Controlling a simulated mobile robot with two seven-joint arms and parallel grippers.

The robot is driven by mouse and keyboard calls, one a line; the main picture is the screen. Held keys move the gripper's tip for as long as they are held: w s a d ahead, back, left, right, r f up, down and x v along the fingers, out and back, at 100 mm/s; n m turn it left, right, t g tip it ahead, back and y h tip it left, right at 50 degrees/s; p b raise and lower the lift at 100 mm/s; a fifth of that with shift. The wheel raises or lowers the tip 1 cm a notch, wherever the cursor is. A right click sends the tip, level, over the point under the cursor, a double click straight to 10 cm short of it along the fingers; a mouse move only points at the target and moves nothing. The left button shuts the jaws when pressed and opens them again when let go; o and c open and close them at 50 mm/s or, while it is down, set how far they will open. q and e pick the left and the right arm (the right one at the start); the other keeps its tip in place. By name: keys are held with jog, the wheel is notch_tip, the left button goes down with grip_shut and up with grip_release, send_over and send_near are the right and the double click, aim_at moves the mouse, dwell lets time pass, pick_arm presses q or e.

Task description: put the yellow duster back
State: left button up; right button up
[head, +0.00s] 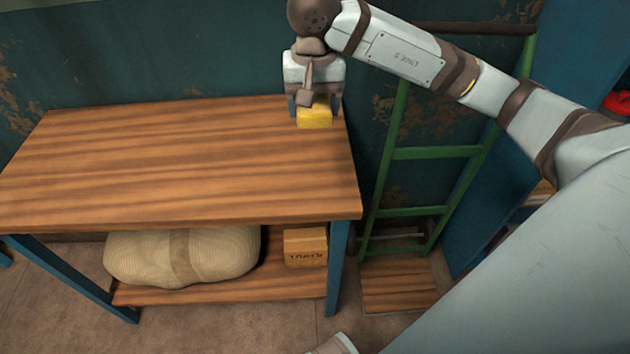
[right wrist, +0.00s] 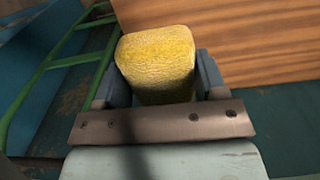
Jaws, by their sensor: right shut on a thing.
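The yellow duster (head: 315,115) is a soft yellow block at the back right corner of the wooden table top (head: 180,160). My right gripper (head: 314,108) is shut on it from above. In the right wrist view the duster (right wrist: 157,62) sits between both fingers (right wrist: 160,85), with the table top (right wrist: 245,45) beyond it. I cannot tell whether the duster touches the table or hangs just above it. My left gripper is not in view.
The table top is otherwise bare. A beige sack (head: 182,256) and a small cardboard box (head: 305,247) lie on the shelf below. A green hand truck (head: 445,153) stands right of the table, near a blue cabinet (head: 500,150).

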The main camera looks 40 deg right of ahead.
aim_at(315, 186)
notch_tip(315, 186, down, 20)
jog(key=shift+s+d+r, duration=0.1)
jog(key=shift+d+r, duration=0.05)
jog(key=o, duration=0.8)
jog(key=shift+o, duration=0.2)
notch_tip(315, 186, up, 12)
dwell(0.6)
